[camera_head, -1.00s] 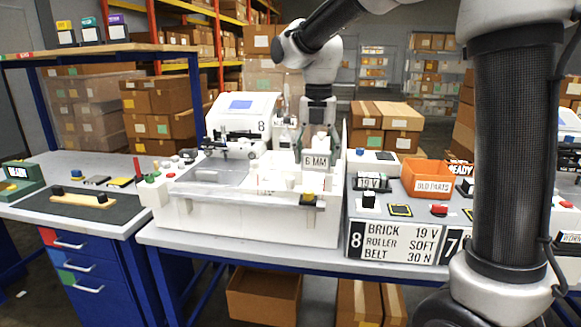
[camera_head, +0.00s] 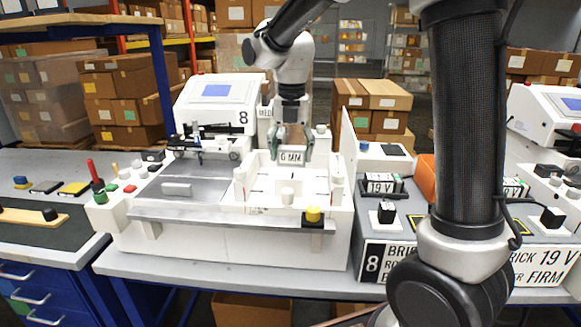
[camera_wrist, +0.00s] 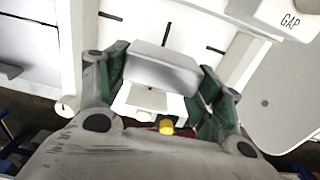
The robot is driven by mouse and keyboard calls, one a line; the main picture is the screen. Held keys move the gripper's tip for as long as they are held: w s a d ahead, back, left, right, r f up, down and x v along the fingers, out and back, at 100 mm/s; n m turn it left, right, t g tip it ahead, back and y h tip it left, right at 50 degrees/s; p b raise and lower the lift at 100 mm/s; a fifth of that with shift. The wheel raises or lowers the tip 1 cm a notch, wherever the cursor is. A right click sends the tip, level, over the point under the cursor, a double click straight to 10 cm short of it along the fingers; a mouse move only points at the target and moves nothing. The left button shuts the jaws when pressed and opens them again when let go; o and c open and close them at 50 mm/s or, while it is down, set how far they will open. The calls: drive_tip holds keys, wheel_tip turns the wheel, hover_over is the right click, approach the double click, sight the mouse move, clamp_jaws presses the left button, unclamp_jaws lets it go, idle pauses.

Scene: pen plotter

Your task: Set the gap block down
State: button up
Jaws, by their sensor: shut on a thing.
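The gap block (camera_head: 291,157) is a small light block with a "6 MM" label, seen over the right part of the white plotter (camera_head: 230,235). My gripper (camera_head: 291,146) is shut on it, with one finger on each side. In the wrist view the pale block (camera_wrist: 162,68) sits between the green-padded fingers of my gripper (camera_wrist: 160,80). White plotter surface with dark marks lies beyond it. I cannot tell whether the block touches the surface below. A white part marked "GAP" (camera_wrist: 288,22) shows at the upper right of the wrist view.
The plotter's screen unit (camera_head: 215,105) marked 8 stands behind. A yellow knob (camera_head: 313,214) is on its front bar. A raised white panel (camera_head: 348,150) stands close right of my gripper.

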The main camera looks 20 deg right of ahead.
sight(292, 166)
drive_tip(key=shift+f, duration=2.15)
drive_tip(key=shift+f, duration=0.1)
drive_tip(key=o, duration=1.2)
drive_tip(key=shift+c, duration=0.2)
